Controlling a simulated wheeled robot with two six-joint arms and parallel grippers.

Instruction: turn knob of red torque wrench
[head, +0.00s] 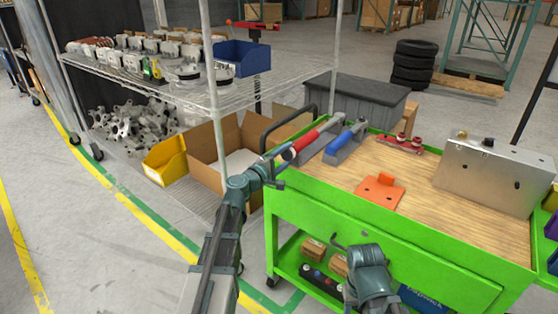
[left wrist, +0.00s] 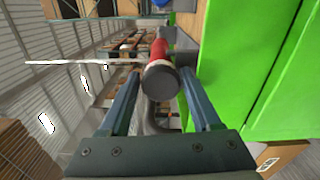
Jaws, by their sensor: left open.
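The red torque wrench (head: 308,140) lies in a grey holder at the left end of the green cart's wooden top. Its dark round knob (head: 288,153) points toward my left gripper (head: 280,164). In the left wrist view, the knob (left wrist: 160,80) faces the camera, with the red handle (left wrist: 159,50) behind it. The left gripper is open; its two fingers (left wrist: 160,92) stand on either side of the knob in the picture, with visible gaps. Whether the tips reach past the knob is unclear. My right gripper (head: 350,245) is in front of the cart, its fingers hard to make out.
A blue-handled tool (head: 345,138) lies beside the red wrench. An orange bracket (head: 380,190), red-capped parts (head: 401,142) and a metal box (head: 495,175) also stand on the cart top. A wire shelf (head: 170,90) and cardboard box (head: 220,155) stand to the left.

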